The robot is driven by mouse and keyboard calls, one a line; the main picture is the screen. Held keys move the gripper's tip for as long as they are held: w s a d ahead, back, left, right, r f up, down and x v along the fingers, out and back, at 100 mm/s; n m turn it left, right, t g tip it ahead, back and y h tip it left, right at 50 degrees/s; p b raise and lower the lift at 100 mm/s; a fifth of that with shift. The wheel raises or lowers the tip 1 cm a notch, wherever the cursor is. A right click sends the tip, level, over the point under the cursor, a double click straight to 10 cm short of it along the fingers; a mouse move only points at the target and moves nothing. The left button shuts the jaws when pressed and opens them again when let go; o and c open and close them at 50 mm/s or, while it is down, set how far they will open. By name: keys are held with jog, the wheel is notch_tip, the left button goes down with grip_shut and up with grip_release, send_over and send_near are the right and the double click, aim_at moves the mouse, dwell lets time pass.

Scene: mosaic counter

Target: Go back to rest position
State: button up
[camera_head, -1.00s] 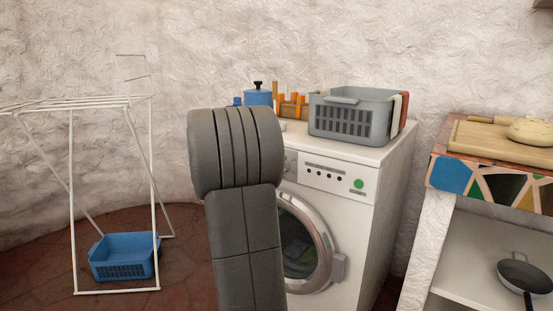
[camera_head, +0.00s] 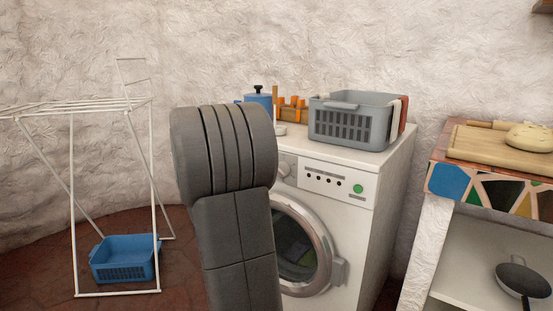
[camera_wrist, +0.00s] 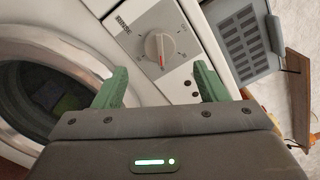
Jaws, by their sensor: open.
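My gripper (camera_wrist: 160,88) is open in the wrist view, its two green fingers apart with nothing between them. It faces the front panel of the washing machine (camera_wrist: 178,22), with the dial (camera_wrist: 160,47) between and beyond the fingertips. I cannot tell how near the panel is. In the head view my grey arm stands upright in front of the left part of the washing machine (camera_head: 358,225) and hides some of it. The gripper does not show in the head view.
A mosaic counter (camera_head: 470,187) is at right. A white drying rack (camera_head: 153,200) with a blue basket (camera_head: 125,260) below stands at left.

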jog(key=b+x, duration=0.1)
jog(key=x, duration=0.6)
jog(key=shift+w+d, duration=0.2)
jog(key=shift+w, duration=0.1)
jog(key=shift+s+n+p, duration=0.1)
jog(key=shift+n+p, duration=9.05)
jog(key=shift+n, duration=1.45)
